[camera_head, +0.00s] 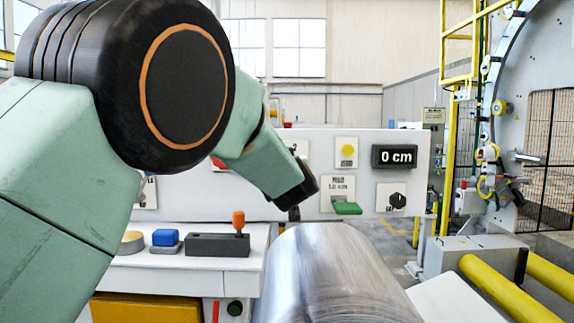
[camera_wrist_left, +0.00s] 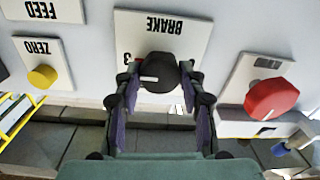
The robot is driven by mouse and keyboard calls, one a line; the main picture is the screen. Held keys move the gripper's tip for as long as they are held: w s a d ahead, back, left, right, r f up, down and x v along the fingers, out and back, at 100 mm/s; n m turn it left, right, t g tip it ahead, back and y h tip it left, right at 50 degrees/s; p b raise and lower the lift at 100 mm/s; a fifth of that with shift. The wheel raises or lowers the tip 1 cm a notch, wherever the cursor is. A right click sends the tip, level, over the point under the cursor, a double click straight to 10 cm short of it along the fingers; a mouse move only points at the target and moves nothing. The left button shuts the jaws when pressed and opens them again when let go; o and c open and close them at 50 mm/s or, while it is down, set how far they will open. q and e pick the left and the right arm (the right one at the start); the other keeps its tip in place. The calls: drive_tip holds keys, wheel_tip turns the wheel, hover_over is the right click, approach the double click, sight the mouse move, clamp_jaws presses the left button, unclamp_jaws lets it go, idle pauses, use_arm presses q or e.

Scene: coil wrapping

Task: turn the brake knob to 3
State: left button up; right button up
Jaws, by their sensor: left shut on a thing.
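The black brake knob (camera_wrist_left: 158,70) sits on the white plate marked BRAKE (camera_wrist_left: 165,28), which appears upside down in the left wrist view. Its white pointer line points left in that view, with a printed 3 at its upper left. My left gripper (camera_wrist_left: 160,82) is shut on the knob, one finger on each side. In the head view my left arm reaches across to the control panel (camera_head: 405,152) and hides the brake knob and the fingers. My right gripper is in neither view.
A red knob (camera_wrist_left: 271,98) and a yellow zero button (camera_wrist_left: 43,77) flank the brake plate. A display (camera_head: 394,156) reads 0 cm. A large metal coil (camera_head: 325,275) stands in front. An orange-topped lever (camera_head: 238,222) rises at left, below my arm.

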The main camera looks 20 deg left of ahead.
use_arm(q)
drive_tip(key=shift+f, duration=0.1)
drive_tip(key=o, duration=1.1)
drive_tip(key=shift+o, duration=0.2)
wheel_tip(320, 180, up, 10)
idle(0.4)
drive_tip(key=shift+s, duration=0.1)
